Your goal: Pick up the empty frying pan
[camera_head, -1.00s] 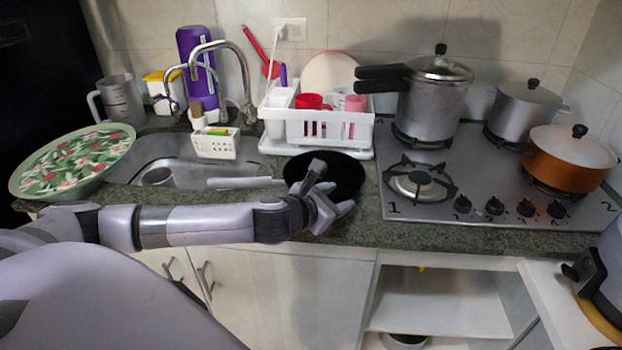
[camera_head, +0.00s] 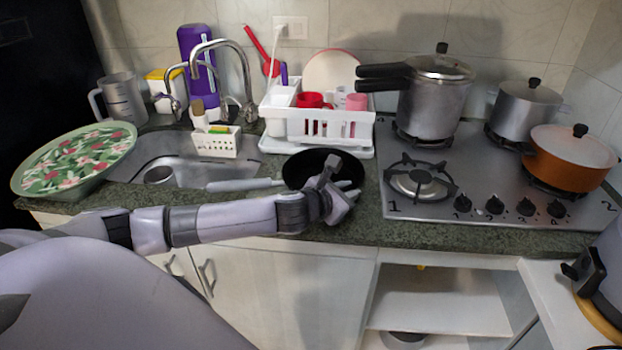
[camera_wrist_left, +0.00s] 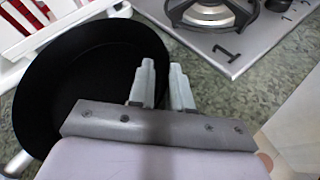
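The frying pan (camera_head: 305,165) is black and empty, with a grey handle (camera_head: 240,185) pointing left. It rests on the green counter between the sink and the stove. In the left wrist view the pan (camera_wrist_left: 85,75) fills the left side. My left gripper (camera_head: 347,188) is at the pan's right front rim. In the left wrist view its two fingers (camera_wrist_left: 163,88) stand close together with the rim between them, one inside the pan and one outside. They look closed on the wall, with a narrow gap between the tips. My right gripper is not in view.
A white dish rack (camera_head: 330,127) stands just behind the pan. The stove (camera_head: 430,205) is close on the right, with a pressure cooker (camera_head: 432,105) and other pots. The sink (camera_head: 185,165) and a floral platter (camera_head: 75,158) are on the left.

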